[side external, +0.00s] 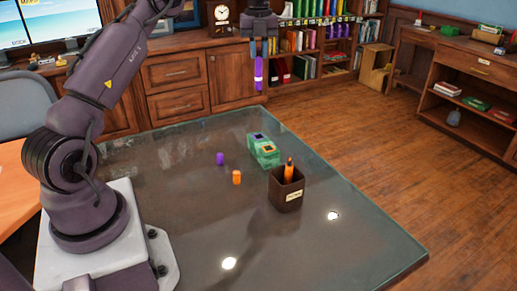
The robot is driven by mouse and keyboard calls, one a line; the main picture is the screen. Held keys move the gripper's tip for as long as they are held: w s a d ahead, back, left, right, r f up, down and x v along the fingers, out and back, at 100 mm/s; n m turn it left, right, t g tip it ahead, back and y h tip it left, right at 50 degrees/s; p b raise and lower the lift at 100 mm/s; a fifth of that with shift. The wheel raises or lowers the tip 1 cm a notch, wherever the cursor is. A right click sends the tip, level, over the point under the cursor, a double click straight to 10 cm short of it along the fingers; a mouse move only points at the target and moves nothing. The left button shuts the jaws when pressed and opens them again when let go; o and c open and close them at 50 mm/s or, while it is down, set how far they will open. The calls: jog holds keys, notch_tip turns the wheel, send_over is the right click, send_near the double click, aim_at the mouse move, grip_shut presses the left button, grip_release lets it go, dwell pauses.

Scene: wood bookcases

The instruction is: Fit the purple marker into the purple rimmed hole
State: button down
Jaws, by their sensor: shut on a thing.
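My gripper (262,45) is at the top middle, high above the table, shut on the purple marker (259,72). The marker hangs upright below the fingers, with a pale band partway down. The green block (264,156) sits on the glass table, well below the marker and apart from it. Its top has a purple rimmed hole (257,136) at the far end and an orange rimmed hole (268,148) at the near end. A small purple cap-like piece (220,158) stands on the table left of the block.
A small orange cap-like piece (236,177) stands left of a dark brown cup (286,197) holding an orange marker (289,171). The glass table (350,240) is otherwise mostly clear. Wooden bookcases (232,75) stand behind it.

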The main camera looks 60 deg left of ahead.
notch_tip(320, 180, down, 20)
jog(key=shift+f, duration=0.15)
jog(key=shift+f, duration=0.1)
jog(key=c, duration=1)
grip_release()
jog(key=shift+c, duration=0.2)
